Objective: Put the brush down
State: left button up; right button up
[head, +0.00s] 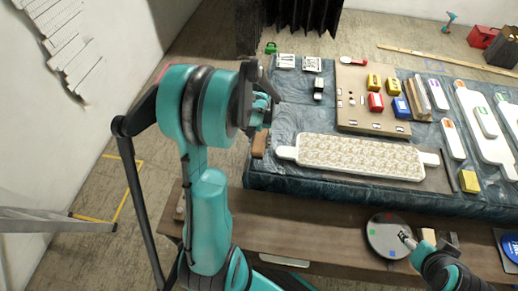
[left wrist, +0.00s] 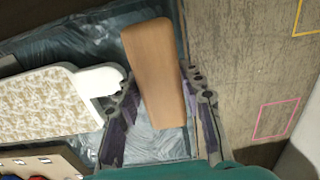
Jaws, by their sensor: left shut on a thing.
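The brush shows as a smooth brown wooden piece (left wrist: 153,70) in the left wrist view, between the two fingers of my left gripper (left wrist: 160,118). The gripper is shut on it. In the head view the brush (head: 259,144) shows just below my left gripper (head: 262,112), at the left edge of the covered table (head: 268,175). My left arm hides part of this area. I cannot tell whether the brush touches the table cover. My right gripper (head: 407,240) is at the lower right, over a round grey disc; its jaws are too small to read.
A long white patterned relief panel (head: 360,156) lies right of the brush. Beyond it is a wooden board (head: 355,105) with coloured blocks. The grey disc (head: 383,238) rests on the front wooden bench (head: 320,226). Open floor lies left of the table.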

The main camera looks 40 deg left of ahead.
pick_arm(q)
notch_tip(320, 180, down, 4)
jog(key=shift+a+f+b, duration=0.1)
jog(key=shift+b, duration=0.85)
jog(key=shift+s, duration=0.1)
jog(key=o, duration=1.3)
